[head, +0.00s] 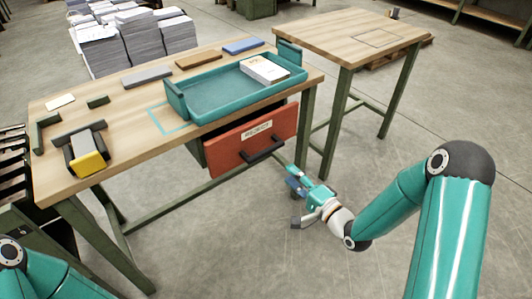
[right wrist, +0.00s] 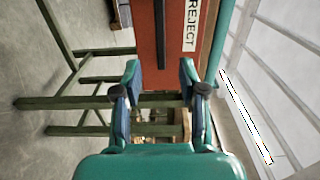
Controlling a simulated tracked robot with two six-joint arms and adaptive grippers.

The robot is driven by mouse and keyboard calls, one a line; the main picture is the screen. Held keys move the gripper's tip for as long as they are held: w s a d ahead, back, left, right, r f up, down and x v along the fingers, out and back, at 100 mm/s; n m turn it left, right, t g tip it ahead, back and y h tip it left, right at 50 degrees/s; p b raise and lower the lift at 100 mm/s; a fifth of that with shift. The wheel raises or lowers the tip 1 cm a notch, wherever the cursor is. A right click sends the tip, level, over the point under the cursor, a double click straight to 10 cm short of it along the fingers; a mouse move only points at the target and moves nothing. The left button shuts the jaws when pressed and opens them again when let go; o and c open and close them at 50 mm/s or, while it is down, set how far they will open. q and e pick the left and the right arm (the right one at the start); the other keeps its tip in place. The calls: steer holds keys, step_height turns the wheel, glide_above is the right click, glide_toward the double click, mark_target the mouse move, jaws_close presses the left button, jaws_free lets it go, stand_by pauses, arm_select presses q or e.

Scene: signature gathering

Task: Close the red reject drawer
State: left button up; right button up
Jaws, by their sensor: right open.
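The red reject drawer (head: 228,150) hangs under the wooden workbench and stands pulled out, its side showing at the left. Its front carries a white "REJECT" label (head: 257,131) and a dark bar handle (head: 263,152). My right gripper (head: 292,178) is open and empty, in front of and below the drawer's right end. In the right wrist view the drawer front (right wrist: 150,30) and its dark handle (right wrist: 168,42) lie beyond the two spread fingertips (right wrist: 159,72); I cannot tell the exact gap. My left gripper is out of view.
Green table legs (head: 308,128) stand right of the drawer. The floor in front is clear.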

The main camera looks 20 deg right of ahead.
mark_target(267, 154)
steer(key=b+x, duration=0.1)
steer(key=x, duration=1.1)
steer(key=shift+w, duration=0.25)
steer(key=shift+a+f, duration=0.1)
jaws_close()
